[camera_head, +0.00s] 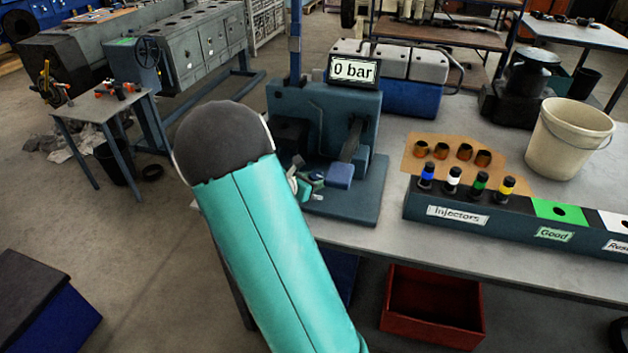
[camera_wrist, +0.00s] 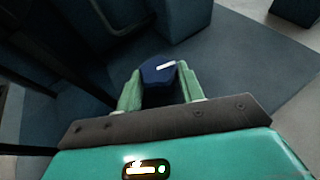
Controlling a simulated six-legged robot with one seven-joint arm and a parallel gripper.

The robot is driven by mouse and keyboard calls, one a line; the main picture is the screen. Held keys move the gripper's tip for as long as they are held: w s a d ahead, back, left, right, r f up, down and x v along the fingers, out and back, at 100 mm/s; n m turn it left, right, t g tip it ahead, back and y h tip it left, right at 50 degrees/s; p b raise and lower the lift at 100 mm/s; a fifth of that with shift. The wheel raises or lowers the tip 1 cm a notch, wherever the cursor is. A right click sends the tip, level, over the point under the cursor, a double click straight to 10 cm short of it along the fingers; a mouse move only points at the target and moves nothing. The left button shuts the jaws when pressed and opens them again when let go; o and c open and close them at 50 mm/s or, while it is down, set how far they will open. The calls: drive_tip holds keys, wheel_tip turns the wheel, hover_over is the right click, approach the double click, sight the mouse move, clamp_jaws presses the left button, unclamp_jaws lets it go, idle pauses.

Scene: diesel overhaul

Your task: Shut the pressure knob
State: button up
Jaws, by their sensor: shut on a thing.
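The pressure knob (camera_wrist: 158,74) is dark blue with a white mark on its top, seen in the wrist view. My gripper (camera_wrist: 159,86) is shut on it, with one green finger on each side. In the head view my gripper (camera_head: 306,186) is at the lower front left of the dark blue-grey test stand (camera_head: 340,105). My own arm hides part of the stand there, and the knob is hard to make out. A display (camera_head: 354,70) on top of the stand reads "0 bar".
Right of the stand is an injector rack (camera_head: 460,219) holding several colour-banded injectors. Several brass-coloured cups (camera_head: 464,151) lie on a brown sheet behind it, and a cream bucket (camera_head: 568,140) stands farther right. A red bin (camera_head: 432,310) is under the table.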

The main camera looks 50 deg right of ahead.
drive_tip(key=shift+w+m+g, duration=0.15)
drive_tip(key=shift+m+g, duration=0.75)
drive_tip(key=o, duration=1)
drive_tip(key=shift+n+t, duration=0.4)
